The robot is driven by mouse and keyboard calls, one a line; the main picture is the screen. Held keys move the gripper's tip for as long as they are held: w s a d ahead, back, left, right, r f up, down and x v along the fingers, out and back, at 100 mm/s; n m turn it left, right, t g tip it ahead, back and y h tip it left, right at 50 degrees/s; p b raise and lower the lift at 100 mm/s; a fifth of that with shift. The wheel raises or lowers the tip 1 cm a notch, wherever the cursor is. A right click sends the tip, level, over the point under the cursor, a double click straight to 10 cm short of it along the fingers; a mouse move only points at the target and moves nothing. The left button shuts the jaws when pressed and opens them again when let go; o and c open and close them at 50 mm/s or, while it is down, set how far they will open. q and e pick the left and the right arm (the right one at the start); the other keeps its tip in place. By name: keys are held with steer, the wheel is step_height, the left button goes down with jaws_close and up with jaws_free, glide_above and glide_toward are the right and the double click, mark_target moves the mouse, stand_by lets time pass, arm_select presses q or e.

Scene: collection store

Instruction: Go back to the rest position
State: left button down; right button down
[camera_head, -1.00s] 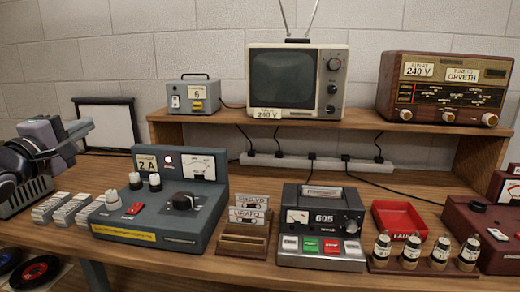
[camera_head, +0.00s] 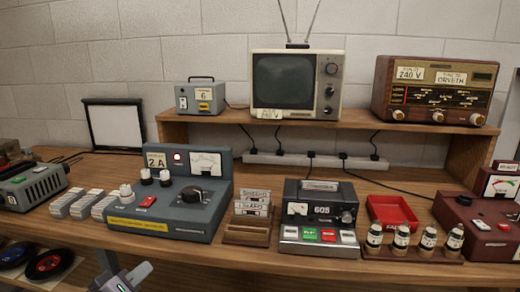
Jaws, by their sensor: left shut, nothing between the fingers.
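My left gripper (camera_head: 138,273) shows only in part at the bottom edge of the head view, left of the middle. It is low, in front of the bench's front edge, and apart from the things on the bench. It is shut with nothing held. The rest of that arm is mostly cut off by the frame's lower edge. My right gripper is out of the picture.
A wooden bench (camera_head: 300,267) spans the view. Near the gripper are a blue-grey meter box (camera_head: 170,228), white-topped blocks (camera_head: 70,203) and a grey device (camera_head: 32,187). A television (camera_head: 297,84) and a radio (camera_head: 436,90) stand on the shelf. Records (camera_head: 48,264) lie low left.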

arm_select(q)
steer(key=s+d+f+m+g, duration=0.2)
steer(key=s+f+m, duration=0.2)
steer(key=s+f, duration=0.5)
steer(key=s+d+f+m+g+y+p, duration=0.1)
steer(key=s+f+m, duration=0.4)
steer(key=s+f, duration=0.5)
steer(key=s+d+g, duration=0.1)
steer(key=s+d, duration=0.1)
steer(key=s, duration=0.3)
steer(key=shift+s+d+y+p, duration=0.2)
steer(key=shift+d+y+p, duration=0.05)
steer(key=shift+y+p, duration=0.05)
